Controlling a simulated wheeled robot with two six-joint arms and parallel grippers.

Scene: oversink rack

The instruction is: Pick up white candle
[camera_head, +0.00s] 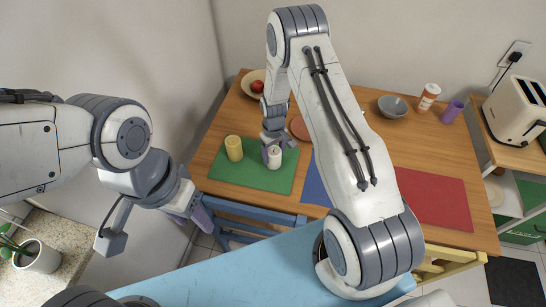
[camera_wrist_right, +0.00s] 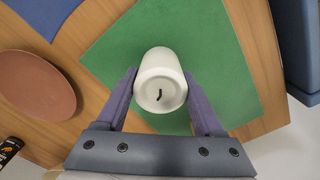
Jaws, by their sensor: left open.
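The white candle (camera_head: 274,160) stands upright on the green mat (camera_head: 232,177), at its right part. In the right wrist view the candle (camera_wrist_right: 161,82) shows its top with a dark wick. My right gripper (camera_head: 270,150) has its two purple fingers on either side of the candle. In the wrist view the right gripper's fingertips (camera_wrist_right: 160,75) lie very close to the candle's sides; whether they press on it I cannot tell. My left gripper (camera_head: 198,214) is open and empty, off the table at the lower left.
A yellow candle (camera_head: 234,148) stands left of the white one on the same mat. A bowl with a red apple (camera_head: 257,86), a brown round plate (camera_wrist_right: 35,86), a grey bowl (camera_head: 393,107) and a red mat (camera_head: 437,199) are on the table. A blue chair (camera_head: 245,221) stands at the front edge.

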